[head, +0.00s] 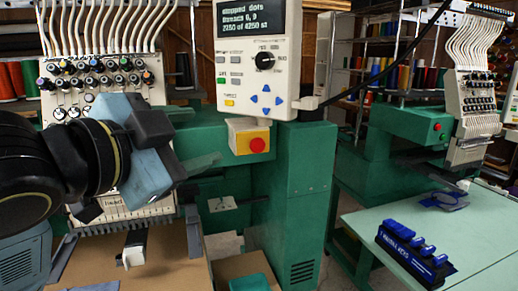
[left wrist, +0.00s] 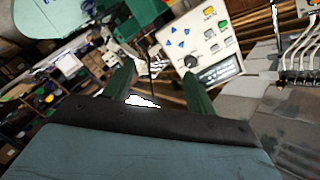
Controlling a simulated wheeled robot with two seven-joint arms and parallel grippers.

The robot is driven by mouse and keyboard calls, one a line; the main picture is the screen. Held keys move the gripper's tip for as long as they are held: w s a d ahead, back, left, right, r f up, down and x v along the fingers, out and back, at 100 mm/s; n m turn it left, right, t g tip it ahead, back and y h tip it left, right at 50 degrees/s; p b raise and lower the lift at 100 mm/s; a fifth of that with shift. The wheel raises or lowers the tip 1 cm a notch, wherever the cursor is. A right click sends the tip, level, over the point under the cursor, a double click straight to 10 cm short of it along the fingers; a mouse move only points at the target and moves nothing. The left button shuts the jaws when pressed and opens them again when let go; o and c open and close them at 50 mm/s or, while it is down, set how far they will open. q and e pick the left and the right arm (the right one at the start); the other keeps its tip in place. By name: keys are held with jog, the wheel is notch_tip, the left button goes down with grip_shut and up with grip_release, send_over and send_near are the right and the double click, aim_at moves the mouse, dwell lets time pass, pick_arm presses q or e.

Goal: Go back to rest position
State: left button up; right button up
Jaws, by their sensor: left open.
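My left gripper (head: 205,145) comes in from the left in the head view, on a black arm with a blue-grey hand. It is in front of the left embroidery machine (head: 305,190), below and left of the control panel (head: 258,60). Its green fingers blend with the green machine behind them. In the left wrist view the two green fingers of the gripper (left wrist: 158,72) stand apart, with nothing held between them. The control panel (left wrist: 200,45) shows beyond them. My right gripper is not in view.
A yellow box with a red button (head: 257,145) sits under the panel. A second embroidery machine (head: 410,140) stands at the right. A pale green table (head: 360,225) carries a blue rack (head: 415,255). Thread cones (head: 385,72) fill shelves behind. A brown board (head: 165,255) lies below my left arm.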

pick_arm(q)
jog(key=a+f+n+g+y, duration=0.2)
jog(key=a+f+n, duration=0.15)
jog(key=f, duration=1.05)
jog(key=a+f+n+g+y, duration=0.2)
jog(key=f+n, duration=0.3)
jog(key=f, duration=0.9)
jog(key=s+a+f+n+g+y, duration=0.2)
jog(key=s+a+f+g, duration=0.15)
jog(key=s+f, duration=0.6)
jog(key=s+a+f+n+g+y, duration=0.2)
jog(key=s+a+f+n+g, duration=0.15)
jog(key=s+f, duration=0.6)
notch_tip(320, 180, down, 26)
jog(key=s+r+m+g, duration=0.1)
jog(key=s, duration=0.1)
jog(key=s+a+f, duration=0.1)
jog(key=s+f, duration=0.6)
jog(key=s, duration=0.1)
jog(key=s+a+f+g, duration=0.1)
jog(key=s+a+f, duration=0.1)
jog(key=s+f, duration=0.6)
jog(key=shift+s+a+f, duration=0.3)
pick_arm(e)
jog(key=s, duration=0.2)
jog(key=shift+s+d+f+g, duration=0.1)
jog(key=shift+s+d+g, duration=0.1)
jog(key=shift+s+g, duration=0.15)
